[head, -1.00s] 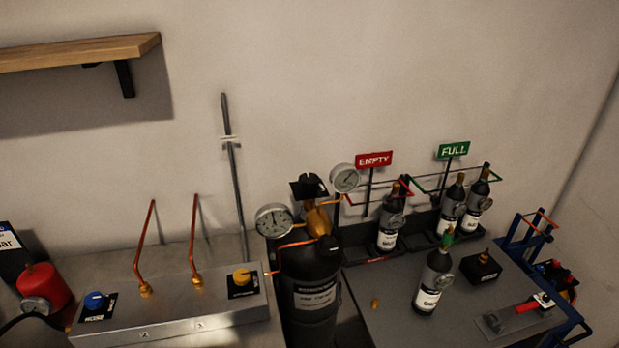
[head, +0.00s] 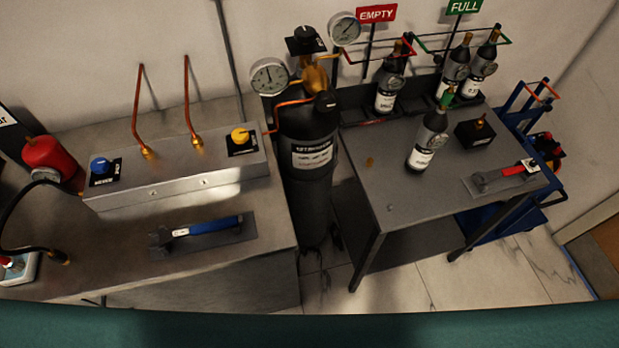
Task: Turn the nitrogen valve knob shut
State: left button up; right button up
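A steel manifold box (head: 180,176) stands on the left bench. A blue knob (head: 99,165) is at its left end and a yellow knob (head: 240,135) at its right end. Their small labels are too blurred to read. A tall black gas cylinder (head: 307,185) stands just right of the box. It carries a brass regulator (head: 316,72), a black knob (head: 305,35), and two round gauges (head: 269,76) and (head: 344,28). I cannot tell which knob is the nitrogen one or its setting. Neither of my grippers is in view.
A blue-handled tool (head: 205,229) lies before the box. A red cylinder (head: 49,153) stands left. The right table (head: 392,195) holds a dark bottle (head: 428,140), a red-handled tool (head: 515,171), and racked bottles under EMPTY (head: 376,13) and FULL (head: 465,7) signs. Floor shows between benches.

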aim_at(304, 35)
jog(key=i+l, duration=0.1)
jog(key=l, duration=0.35)
jog(key=i+l, duration=0.1)
jog(key=l, duration=0.4)
jog(key=i+l+u, duration=0.1)
jog(key=l, duration=0.4)
